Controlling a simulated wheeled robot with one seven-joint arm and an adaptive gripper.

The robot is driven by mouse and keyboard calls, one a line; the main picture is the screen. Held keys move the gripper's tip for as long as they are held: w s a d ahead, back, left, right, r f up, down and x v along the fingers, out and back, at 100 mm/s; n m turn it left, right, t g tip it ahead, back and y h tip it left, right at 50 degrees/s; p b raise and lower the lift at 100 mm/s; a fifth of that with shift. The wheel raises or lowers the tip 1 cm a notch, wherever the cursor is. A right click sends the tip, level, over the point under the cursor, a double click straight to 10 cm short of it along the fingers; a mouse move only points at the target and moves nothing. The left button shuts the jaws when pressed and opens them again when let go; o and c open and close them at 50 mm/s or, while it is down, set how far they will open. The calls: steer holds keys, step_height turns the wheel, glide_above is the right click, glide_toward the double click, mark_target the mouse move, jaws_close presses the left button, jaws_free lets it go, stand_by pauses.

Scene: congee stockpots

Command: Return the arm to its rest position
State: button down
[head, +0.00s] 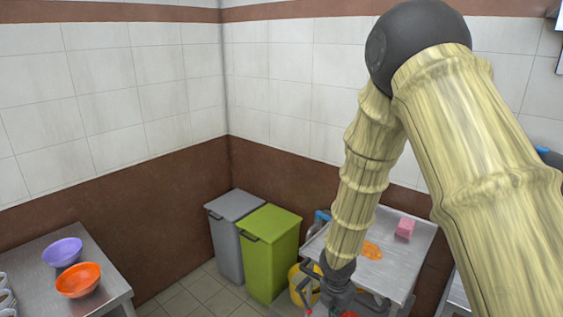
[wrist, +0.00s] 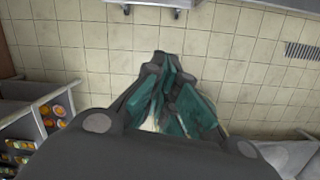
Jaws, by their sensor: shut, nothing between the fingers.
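My arm with bamboo-like links comes in from the right in the head view, bends at a dark round elbow and reaches down. My gripper (head: 335,300) is at the bottom edge of the head view, in front of the metal cart, and partly cut off. In the wrist view my gripper (wrist: 165,60) is shut and empty, with its dark fingers and teal pads together above the tiled floor (wrist: 240,60).
A metal cart (head: 408,262) holds a pink block (head: 405,228) and an orange patch (head: 372,250). A grey bin (head: 228,235) and a green bin (head: 270,250) stand in the corner. A purple bowl (head: 62,252) and an orange bowl (head: 78,281) sit on a metal table (head: 105,265) at left.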

steer(key=s+f+m+g+y+b, duration=0.1)
steer(key=s+f+m+g+b, duration=0.2)
steer(key=f, duration=0.7)
steer(key=s+d+f+m+b, duration=0.2)
steer(key=s+f+m, duration=0.4)
steer(key=s, duration=0.4)
steer(key=s+d+f+m+b, duration=0.2)
steer(key=s+f+m, duration=0.5)
steer(key=s+m, duration=0.2)
steer(key=s+d+f+m+t+b, duration=0.1)
steer(key=s+d+f+m+b, duration=0.1)
steer(key=s+f+m, duration=0.5)
steer(key=s+d+m, duration=0.1)
steer(key=s, duration=0.3)
steer(key=shift+f, duration=0.25)
steer(key=shift+s+d, duration=0.1)
